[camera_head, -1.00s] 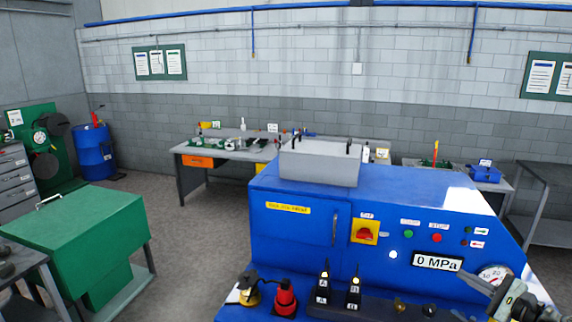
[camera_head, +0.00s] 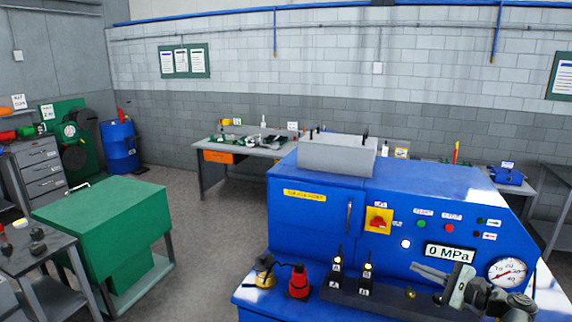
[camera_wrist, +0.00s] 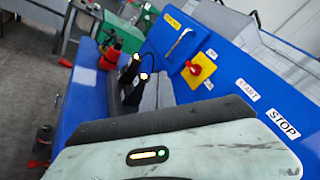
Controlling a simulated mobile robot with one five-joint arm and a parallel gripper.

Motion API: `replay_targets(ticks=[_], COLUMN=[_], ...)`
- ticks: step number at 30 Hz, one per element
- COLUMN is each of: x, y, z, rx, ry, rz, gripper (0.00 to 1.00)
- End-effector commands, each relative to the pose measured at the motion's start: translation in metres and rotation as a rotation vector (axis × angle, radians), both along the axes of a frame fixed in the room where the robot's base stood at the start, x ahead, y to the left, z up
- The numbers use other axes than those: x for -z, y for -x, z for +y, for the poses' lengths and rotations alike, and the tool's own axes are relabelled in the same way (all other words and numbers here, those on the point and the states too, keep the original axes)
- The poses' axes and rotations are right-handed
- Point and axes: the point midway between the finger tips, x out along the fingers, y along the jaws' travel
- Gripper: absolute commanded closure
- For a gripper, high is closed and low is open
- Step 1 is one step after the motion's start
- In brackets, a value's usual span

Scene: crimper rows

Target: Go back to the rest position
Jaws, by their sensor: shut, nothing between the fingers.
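My gripper (camera_head: 432,274) is at the lower right of the head view, in front of the blue machine (camera_head: 320,221). Its fingers are together with nothing between them, pointing left. It is near the 0 MPa display (camera_head: 450,253) and the round gauge (camera_head: 507,272). In the wrist view a pale part of my gripper's body fills the lower half. The blue machine also shows there (camera_wrist: 222,58), with a red and yellow switch (camera_wrist: 199,69). No held object shows.
On the machine's front ledge stand a red bottle-like item (camera_head: 299,283), a brass-coloured item (camera_head: 264,272) and two black tools (camera_head: 366,277). A green cabinet (camera_head: 105,222) stands at left. A workbench (camera_head: 214,170) is behind. Grey floor between is clear.

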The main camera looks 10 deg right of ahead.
Motion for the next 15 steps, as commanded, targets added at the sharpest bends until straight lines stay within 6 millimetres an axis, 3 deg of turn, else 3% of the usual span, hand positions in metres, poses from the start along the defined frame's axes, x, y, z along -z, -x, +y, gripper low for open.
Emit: replay_targets(ticks=[5,8,12,15], x=[0.042,0.081,0.143,0.188], y=[-0.04,-0.054,-0.051,-0.036], z=[0.105,0.184,0.286,0.342], rx=[-0.189,-0.337,-0.557,-0.717], ry=[0.065,0.168,0.393,0.594], rz=[0.065,0.122,0.187,0.21], gripper=[1.0,1.0,1.0,1.0])
